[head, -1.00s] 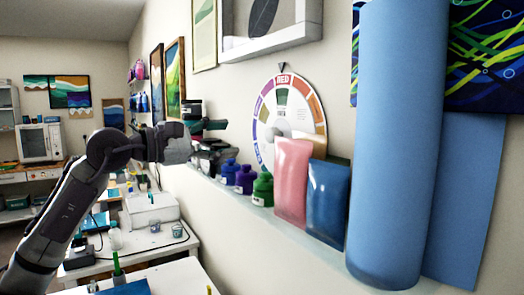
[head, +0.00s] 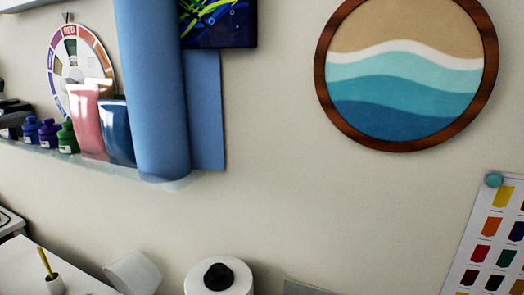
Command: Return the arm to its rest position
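Neither of my arms nor grippers shows in the head view now. The view is filled by the wall (head: 270,190) and a shelf (head: 75,162) at the left. On the shelf stand small blue, purple and green bottles (head: 68,138), a pink pouch (head: 88,122), a dark blue pouch (head: 118,135) and a tall blue roll (head: 152,95). Whether the grippers hold anything cannot be seen.
A colour wheel (head: 85,62) stands behind the pouches. A round wave picture (head: 405,75) and a swatch chart (head: 490,245) are on the wall. Below are a white roll with a black knob (head: 218,277), a tilted white container (head: 133,272) and a white table (head: 22,268).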

